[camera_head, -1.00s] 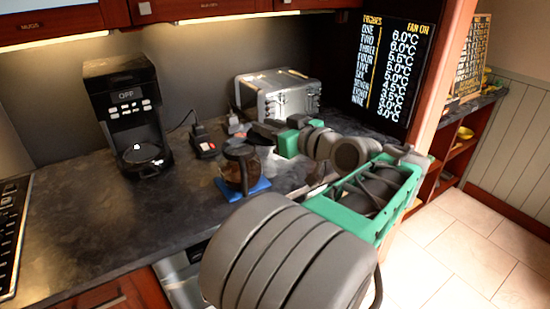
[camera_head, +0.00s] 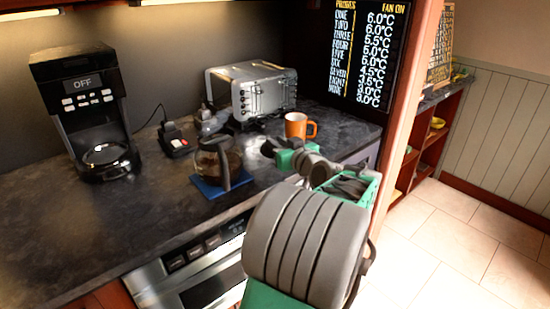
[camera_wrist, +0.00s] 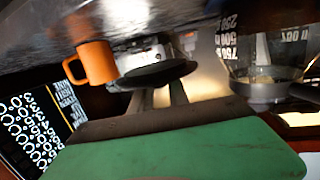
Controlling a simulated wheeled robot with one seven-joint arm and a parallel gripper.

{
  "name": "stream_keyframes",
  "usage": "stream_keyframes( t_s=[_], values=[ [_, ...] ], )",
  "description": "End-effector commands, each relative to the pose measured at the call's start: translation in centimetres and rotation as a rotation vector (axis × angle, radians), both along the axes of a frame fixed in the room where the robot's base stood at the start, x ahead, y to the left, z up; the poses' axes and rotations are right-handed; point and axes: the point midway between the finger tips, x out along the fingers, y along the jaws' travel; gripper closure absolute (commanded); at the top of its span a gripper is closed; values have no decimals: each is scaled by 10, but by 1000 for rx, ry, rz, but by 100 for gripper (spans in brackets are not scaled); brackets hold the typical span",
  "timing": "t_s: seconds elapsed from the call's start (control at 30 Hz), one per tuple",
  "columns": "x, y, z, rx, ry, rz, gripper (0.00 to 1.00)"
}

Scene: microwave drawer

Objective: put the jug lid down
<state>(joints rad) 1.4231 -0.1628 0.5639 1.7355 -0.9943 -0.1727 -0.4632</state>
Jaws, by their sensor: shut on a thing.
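My gripper (camera_wrist: 165,95) is shut on a dark, round, flat lid (camera_wrist: 155,75) in the wrist view. In the head view my gripper (camera_head: 268,149) is over the counter, to the right of the jug, and the lid cannot be made out. The jug also shows at the right of the wrist view (camera_wrist: 262,68), with volume marks. I cannot tell whether the lid touches the counter.
An orange mug (camera_head: 296,125) stands behind my gripper, close to a silver toaster (camera_head: 250,95). A black coffee maker (camera_head: 85,110) stands at the left. A small dark device with a red button (camera_head: 176,142) is behind the jug. The front left counter (camera_head: 90,225) is clear.

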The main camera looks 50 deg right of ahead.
Motion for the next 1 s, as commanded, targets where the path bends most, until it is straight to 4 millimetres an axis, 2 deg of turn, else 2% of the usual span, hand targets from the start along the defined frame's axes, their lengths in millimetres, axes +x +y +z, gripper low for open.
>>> stream_keyframes(
  t_s=[0.03, 0.13, 0.27, 0.43, 0.8, 0.83, 1.0],
  values=[
    [7, -6, -11, 4, 0, 3, 100],
    [15, -14, -24, 0, 0, 3, 100],
    [21, -20, -35, -1, -1, 3, 100],
    [22, -20, -64, 1, -1, 4, 100],
    [22, -20, -69, -3, -1, 3, 100],
    [22, -20, -68, -3, -1, 3, 77],
    [22, -20, -68, -2, 0, 3, 63]
  ],
)
